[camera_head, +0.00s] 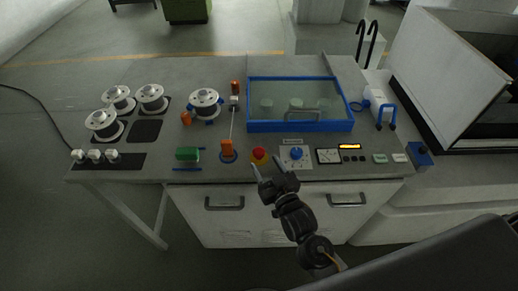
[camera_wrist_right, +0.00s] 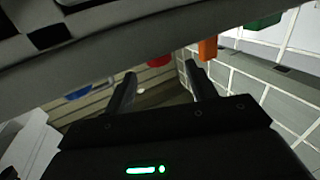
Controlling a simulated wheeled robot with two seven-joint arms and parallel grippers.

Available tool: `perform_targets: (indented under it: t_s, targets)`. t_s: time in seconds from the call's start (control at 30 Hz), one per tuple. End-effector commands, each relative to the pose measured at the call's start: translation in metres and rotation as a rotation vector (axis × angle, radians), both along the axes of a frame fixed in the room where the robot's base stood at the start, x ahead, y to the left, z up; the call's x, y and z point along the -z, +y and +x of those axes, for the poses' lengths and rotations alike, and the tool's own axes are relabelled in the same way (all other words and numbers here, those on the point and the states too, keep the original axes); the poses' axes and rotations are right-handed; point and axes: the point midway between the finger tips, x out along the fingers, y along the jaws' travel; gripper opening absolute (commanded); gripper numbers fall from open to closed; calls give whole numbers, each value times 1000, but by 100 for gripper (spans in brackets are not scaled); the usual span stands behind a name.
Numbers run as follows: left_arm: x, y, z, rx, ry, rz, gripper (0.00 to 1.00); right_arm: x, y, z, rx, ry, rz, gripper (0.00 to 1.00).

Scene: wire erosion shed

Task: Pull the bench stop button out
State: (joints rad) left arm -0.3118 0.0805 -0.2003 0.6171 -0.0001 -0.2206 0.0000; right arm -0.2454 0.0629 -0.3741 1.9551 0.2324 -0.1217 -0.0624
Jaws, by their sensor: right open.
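The bench stop button is a red mushroom head on a yellow base (camera_head: 259,155), near the front edge of the bench between the orange post and the blue dial. My right gripper (camera_head: 259,171) is just in front of and below it, with its fingers pointing toward it. The right wrist view shows the two fingers (camera_wrist_right: 163,88) spread apart with nothing between them. The red button (camera_wrist_right: 159,60) appears beyond the fingertips, apart from them. My left gripper is in neither view.
The grey bench (camera_head: 225,72) holds several white spools, a blue-framed glass-lidded tank (camera_head: 300,127), an orange post (camera_head: 228,152), a green block (camera_head: 187,154), a blue dial (camera_head: 296,153) and a meter (camera_head: 328,156). Drawer handles (camera_head: 224,205) stick out below. A white machine stands at right.

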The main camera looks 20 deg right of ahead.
Motion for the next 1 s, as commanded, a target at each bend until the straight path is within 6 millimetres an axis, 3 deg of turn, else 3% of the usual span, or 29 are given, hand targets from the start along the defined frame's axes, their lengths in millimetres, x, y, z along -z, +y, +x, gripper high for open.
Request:
perform_targets:
  t_s: [0.13,0.3,0.5,0.77,1.0]
  targets:
    - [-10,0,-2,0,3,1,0,-4,3,29,2,-2,-1,56]
    - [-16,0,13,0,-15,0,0,-2,6,51,4,0,0,56]
    - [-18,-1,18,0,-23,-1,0,-1,7,62,4,0,0,56]
    - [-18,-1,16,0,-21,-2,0,0,7,62,4,0,1,56]
    - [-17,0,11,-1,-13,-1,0,0,7,62,4,0,0,25]
